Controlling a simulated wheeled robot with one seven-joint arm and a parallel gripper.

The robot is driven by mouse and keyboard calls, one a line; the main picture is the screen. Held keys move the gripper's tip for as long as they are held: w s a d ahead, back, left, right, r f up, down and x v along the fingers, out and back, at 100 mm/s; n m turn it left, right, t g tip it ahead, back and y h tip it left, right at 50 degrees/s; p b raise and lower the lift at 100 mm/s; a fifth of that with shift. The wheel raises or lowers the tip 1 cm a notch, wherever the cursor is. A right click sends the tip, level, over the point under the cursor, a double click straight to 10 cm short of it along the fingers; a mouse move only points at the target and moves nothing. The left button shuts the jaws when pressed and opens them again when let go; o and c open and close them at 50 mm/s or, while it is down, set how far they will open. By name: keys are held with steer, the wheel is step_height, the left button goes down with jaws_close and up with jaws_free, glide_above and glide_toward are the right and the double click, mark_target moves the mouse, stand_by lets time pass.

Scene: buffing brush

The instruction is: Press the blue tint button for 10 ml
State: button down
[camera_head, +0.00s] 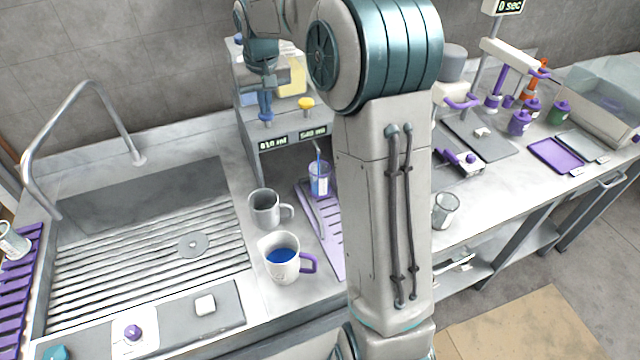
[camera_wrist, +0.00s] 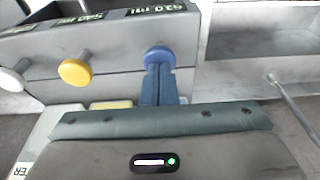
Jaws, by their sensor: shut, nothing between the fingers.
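The grey dispenser (camera_head: 274,164) stands at the back of the counter, left of my arm. Its blue tint button (camera_head: 266,120) also shows in the wrist view (camera_wrist: 158,54). My gripper (camera_head: 264,108) is shut and empty, with its blue fingertips (camera_wrist: 158,76) at the blue button and seemingly touching it. A clear cup with a purple tint (camera_head: 319,184) stands below the dispenser on a lilac slatted tray (camera_head: 329,232). A thin blue line runs down into the cup.
A yellow button (camera_wrist: 75,71) and a white button (camera_wrist: 10,79) sit beside the blue one. A grey mug (camera_head: 262,211) and a white mug with blue liquid (camera_head: 281,270) stand in front. A ribbed sink (camera_head: 120,262) lies left.

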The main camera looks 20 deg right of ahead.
steer(key=shift+f, duration=0.4)
steer(key=shift+r, duration=0.2)
steer(key=shift+w+p+v, duration=0.25)
steer(key=shift+p+v, duration=0.75)
steer(key=shift+v, duration=0.25)
steer(key=shift+r, duration=0.25)
steer(key=p+v, duration=0.2)
steer(key=w+p+v, duration=0.1)
steer(key=p+v, duration=0.1)
steer(key=v, duration=0.1)
steer(key=shift+r+p, duration=0.4)
steer(key=shift+r, duration=0.05)
